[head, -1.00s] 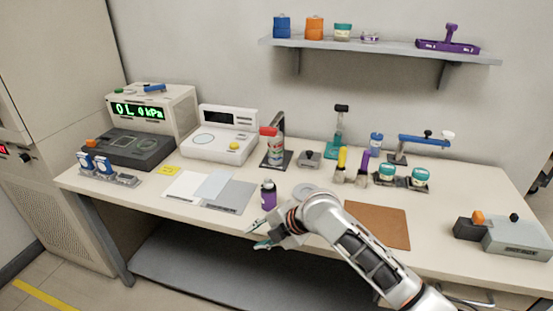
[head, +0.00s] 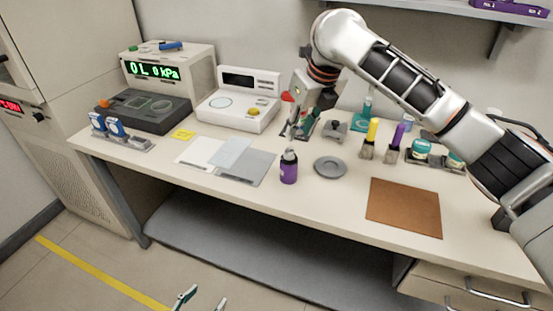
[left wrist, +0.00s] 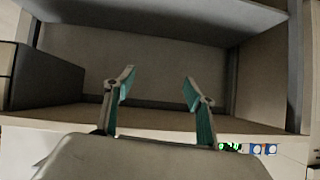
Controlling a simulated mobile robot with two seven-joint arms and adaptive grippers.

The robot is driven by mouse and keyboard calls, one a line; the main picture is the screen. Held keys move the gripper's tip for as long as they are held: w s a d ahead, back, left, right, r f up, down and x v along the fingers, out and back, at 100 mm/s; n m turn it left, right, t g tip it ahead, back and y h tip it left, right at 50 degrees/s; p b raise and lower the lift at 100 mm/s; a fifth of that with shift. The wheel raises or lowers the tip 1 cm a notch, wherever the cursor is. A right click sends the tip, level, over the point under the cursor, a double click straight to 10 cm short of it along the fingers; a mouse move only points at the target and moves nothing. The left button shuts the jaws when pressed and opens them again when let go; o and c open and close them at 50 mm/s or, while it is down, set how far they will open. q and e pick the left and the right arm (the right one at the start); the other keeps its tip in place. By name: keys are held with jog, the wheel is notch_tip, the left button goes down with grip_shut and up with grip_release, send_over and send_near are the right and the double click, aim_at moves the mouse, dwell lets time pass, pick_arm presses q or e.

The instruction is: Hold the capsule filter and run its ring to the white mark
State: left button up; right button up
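My right gripper (head: 301,126) points down at the back of the table, in front of a dark stand's canister with a red top (head: 287,96). This canister may be the capsule filter; my gripper hides most of it, so its ring and white mark cannot be made out. Whether the right fingers are open or touch it is unclear. My left gripper (head: 202,299) is low at the bottom edge of the head view, in front of the table. In the left wrist view it (left wrist: 157,85) is open, with nothing between its teal fingers.
A purple bottle (head: 289,168) and a grey disc (head: 330,167) stand near the front. A brown mat (head: 404,206) lies to the right. A white balance (head: 239,104) is left of my right gripper; yellow (head: 369,138) and purple-handled tools (head: 394,143) are to its right.

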pick_arm(q)
jog(key=w+a+r+n+t+h, duration=0.1)
jog(key=w+a+r, duration=0.1)
jog(key=w+r, duration=0.95)
jog(key=w+a+r+n+t+h, duration=0.1)
jog(key=w+a+r, duration=0.1)
jog(key=w+r, duration=0.95)
jog(key=m+g+h, duration=0.4)
jog(key=m+h, duration=0.1)
jog(key=m, duration=0.3)
send_near(282, 172)
jog(key=w, duration=0.1)
jog(key=w+d+f, duration=0.2)
jog(key=shift+w, duration=0.25)
jog(key=shift+d+m+g+h, duration=0.3)
jog(key=shift+d+h, duration=0.1)
jog(key=shift+d, duration=0.3)
jog(key=x, duration=0.7)
jog(key=shift+w+f, duration=0.15)
grip_shut()
